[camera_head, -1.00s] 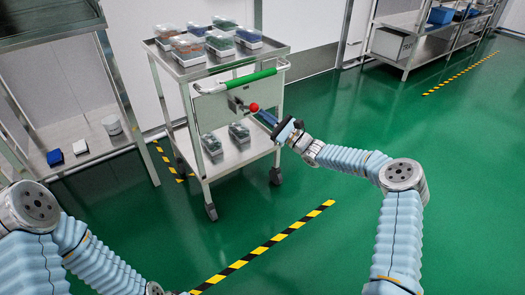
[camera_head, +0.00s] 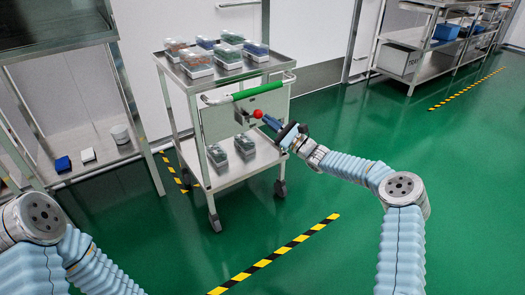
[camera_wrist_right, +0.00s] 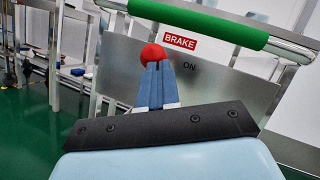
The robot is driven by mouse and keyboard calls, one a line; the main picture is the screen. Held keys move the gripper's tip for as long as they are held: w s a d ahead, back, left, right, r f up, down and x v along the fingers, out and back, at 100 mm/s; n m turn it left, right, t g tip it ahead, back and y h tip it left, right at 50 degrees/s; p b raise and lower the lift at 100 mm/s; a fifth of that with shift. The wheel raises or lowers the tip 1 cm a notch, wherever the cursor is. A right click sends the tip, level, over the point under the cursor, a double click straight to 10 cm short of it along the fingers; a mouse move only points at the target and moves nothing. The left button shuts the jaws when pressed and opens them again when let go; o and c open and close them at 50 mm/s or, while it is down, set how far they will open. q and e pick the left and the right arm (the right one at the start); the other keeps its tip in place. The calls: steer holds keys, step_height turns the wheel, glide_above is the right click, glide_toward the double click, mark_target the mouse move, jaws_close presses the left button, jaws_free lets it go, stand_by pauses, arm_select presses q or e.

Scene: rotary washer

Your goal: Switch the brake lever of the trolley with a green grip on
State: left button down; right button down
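The trolley (camera_head: 222,178) is a two-shelf metal cart with a green grip (camera_head: 257,91) on its push handle. Below the handle is a grey panel with the brake lever, which ends in a red ball (camera_head: 258,113). My right gripper (camera_head: 268,121) is at the red ball. In the right wrist view its blue fingers (camera_wrist_right: 155,84) are together, with their tips against or just in front of the red ball (camera_wrist_right: 153,54) and hiding its lower part. A red BRAKE label (camera_wrist_right: 180,41) and the word ON show to the ball's right. The lever's shaft is mostly hidden. My left gripper is out of view.
Several clear-lidded boxes (camera_head: 229,58) stand on the trolley's top shelf, and more boxes (camera_head: 217,155) on its lower shelf. A metal rack (camera_head: 395,72) stands at the back right. A bench is at the left. The green floor in front is clear, with yellow-black tape (camera_head: 300,240).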

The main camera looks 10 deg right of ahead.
steer(key=b+v, duration=0.3)
steer(key=v, duration=1)
steer(key=shift+w+d, duration=0.25)
steer(key=shift+d, duration=0.1)
steer(key=shift+f, duration=0.1)
